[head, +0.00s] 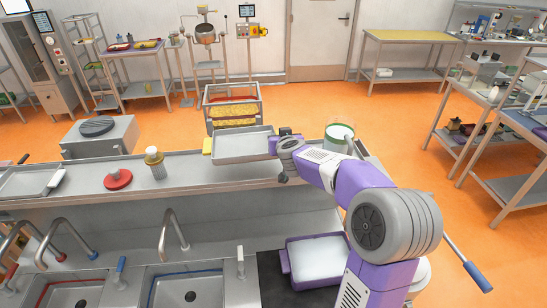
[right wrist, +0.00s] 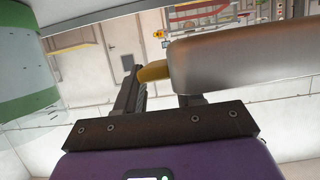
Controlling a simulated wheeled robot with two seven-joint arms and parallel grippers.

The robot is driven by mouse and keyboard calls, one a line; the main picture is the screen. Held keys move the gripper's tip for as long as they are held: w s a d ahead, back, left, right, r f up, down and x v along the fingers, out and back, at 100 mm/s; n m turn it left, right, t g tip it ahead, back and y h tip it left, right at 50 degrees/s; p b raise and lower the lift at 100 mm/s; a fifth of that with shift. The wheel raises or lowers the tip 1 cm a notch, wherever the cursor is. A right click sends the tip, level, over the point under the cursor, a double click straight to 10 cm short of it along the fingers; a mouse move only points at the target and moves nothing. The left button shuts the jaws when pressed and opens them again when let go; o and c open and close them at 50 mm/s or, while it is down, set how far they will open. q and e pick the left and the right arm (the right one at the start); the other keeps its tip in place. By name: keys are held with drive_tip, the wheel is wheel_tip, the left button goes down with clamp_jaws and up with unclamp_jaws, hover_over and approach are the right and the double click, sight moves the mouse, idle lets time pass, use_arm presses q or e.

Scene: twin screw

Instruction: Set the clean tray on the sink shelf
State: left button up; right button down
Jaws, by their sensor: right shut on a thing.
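A grey metal tray (head: 243,148) with a yellow grip at its left end is over the right part of the steel sink shelf (head: 215,183), near its back edge. It looks about level. I cannot tell whether it touches the shelf. My right gripper (head: 277,145) is shut on the tray's right end. In the right wrist view, the fingers (right wrist: 155,90) are at a yellow grip (right wrist: 153,70), and the tray's metal side (right wrist: 245,62) fills the upper right. My left gripper is not in view.
On the shelf stand a shaker jar (head: 155,165), a red round tool (head: 118,179) and another tray (head: 28,181) at left. A green-banded container (head: 340,135) is close to my right arm. Taps (head: 170,235) rise in front.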

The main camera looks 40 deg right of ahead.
wheel_tip(320, 180, down, 3)
drive_tip(key=shift+s+r, duration=0.1)
drive_tip(key=shift+r, duration=0.05)
wheel_tip(320, 180, down, 5)
drive_tip(key=shift+f+b, duration=0.1)
drive_tip(key=shift+b, duration=1)
drive_tip(key=c, duration=0.7)
unclamp_jaws()
drive_tip(key=p+v, duration=0.1)
drive_tip(key=v, duration=1.1)
drive_tip(key=shift+p, duration=0.4)
